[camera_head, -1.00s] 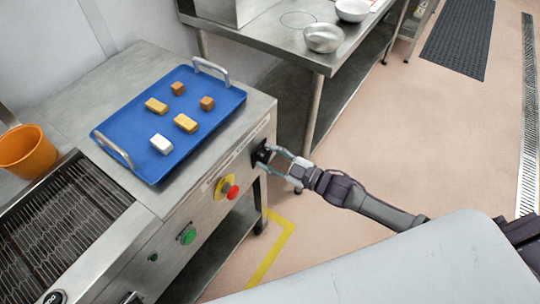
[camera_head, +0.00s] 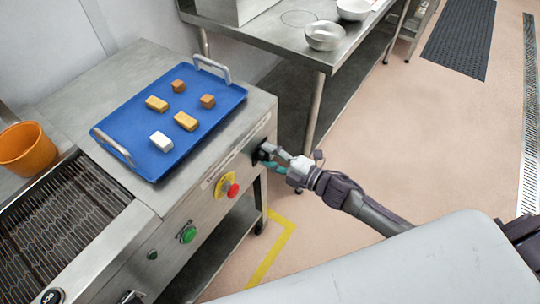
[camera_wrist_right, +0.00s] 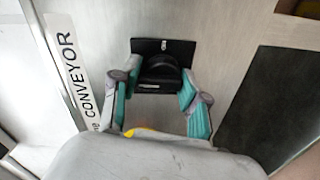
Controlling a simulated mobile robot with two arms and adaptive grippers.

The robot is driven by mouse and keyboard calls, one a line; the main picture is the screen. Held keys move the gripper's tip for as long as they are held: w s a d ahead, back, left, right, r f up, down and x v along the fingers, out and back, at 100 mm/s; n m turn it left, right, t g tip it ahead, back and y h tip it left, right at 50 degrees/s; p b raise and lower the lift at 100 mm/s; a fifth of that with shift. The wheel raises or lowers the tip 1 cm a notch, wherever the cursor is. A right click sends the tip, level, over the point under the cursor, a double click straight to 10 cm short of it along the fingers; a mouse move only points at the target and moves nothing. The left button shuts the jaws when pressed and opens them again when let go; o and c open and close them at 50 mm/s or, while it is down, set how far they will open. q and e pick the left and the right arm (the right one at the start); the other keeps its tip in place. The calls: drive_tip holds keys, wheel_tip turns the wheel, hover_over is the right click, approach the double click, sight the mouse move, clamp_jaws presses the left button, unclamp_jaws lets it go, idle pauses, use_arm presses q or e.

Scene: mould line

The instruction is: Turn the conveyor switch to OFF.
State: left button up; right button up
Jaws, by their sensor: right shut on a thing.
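The conveyor switch (camera_wrist_right: 160,70) is a black round knob on a black plate on the metal front panel, beside a printed label (camera_wrist_right: 75,70) reading CONVEYOR in the right wrist view. My right gripper (camera_wrist_right: 158,80) has its two teal fingers on either side of the knob, shut on it. In the head view the right gripper (camera_head: 270,156) reaches the panel's right end and mostly hides the switch (camera_head: 260,154). The small white marks on the plate are too small to read. My left gripper is not in view.
A red emergency button (camera_head: 233,190) on yellow and a green button (camera_head: 188,235) sit left of the switch on the same panel. A blue tray (camera_head: 215,117) with several small blocks lies on top. An orange bucket (camera_head: 26,150) stands by the conveyor belt (camera_head: 60,225).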

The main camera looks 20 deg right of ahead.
drive_tip(key=shift+s+a+f+n, duration=0.1)
drive_tip(key=shift+s+f+n, duration=0.2)
drive_tip(key=shift+f, duration=0.15)
drive_tip(key=o, duration=1)
drive_tip(key=shift+w, duration=0.1)
drive_tip(key=shift+r, duration=0.1)
drive_tip(key=shift+w+r, duration=0.1)
drive_tip(key=v, duration=1.2)
drive_tip(key=shift+r, duration=0.1)
